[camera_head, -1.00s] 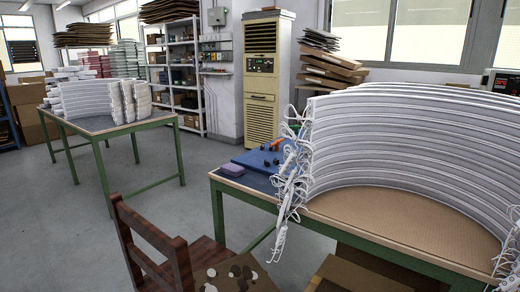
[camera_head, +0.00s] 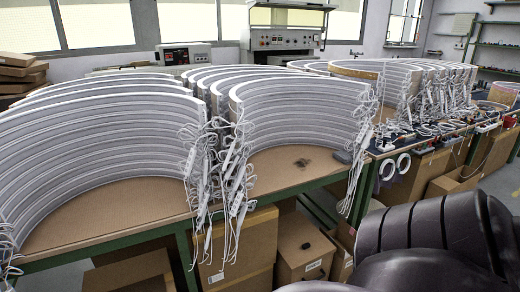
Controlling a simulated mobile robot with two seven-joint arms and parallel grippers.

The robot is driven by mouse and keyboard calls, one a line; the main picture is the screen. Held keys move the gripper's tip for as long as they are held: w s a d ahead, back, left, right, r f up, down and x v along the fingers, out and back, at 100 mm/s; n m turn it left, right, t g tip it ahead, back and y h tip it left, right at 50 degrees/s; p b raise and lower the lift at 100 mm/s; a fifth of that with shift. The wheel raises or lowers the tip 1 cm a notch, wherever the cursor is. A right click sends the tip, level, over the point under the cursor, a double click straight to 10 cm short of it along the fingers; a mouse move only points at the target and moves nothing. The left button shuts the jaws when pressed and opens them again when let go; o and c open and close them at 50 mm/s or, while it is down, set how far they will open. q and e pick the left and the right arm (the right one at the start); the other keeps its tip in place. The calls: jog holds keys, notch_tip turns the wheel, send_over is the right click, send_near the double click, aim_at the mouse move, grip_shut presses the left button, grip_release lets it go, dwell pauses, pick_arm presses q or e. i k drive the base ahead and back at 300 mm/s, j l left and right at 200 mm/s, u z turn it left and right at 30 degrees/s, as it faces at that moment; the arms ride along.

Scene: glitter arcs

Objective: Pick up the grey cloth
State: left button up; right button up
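I cannot make out a grey cloth for certain. A small flat grey item (camera_head: 343,157) lies on the brown tabletop beside the right end of the middle arc stack; it is too small to tell whether it is cloth. A dark patch or small item (camera_head: 302,162) lies to its left on the same tabletop. Neither of my grippers is in view.
Tall stacks of white arcs (camera_head: 90,150) with hanging cables (camera_head: 235,180) fill the long table (camera_head: 110,210). Cardboard boxes (camera_head: 303,250) stand underneath. A large dark, rounded, segmented shape (camera_head: 430,235) fills the lower right. Tools and cables crowd the table's right part.

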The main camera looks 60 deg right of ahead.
aim_at(341, 156)
jog(key=z, duration=2.6)
jog(key=i+l+z, duration=0.1)
jog(key=i+l, duration=0.15)
jog(key=i, duration=0.15)
jog(key=i+l+z, duration=0.1)
jog(key=i, duration=0.3)
jog(key=l, duration=0.1)
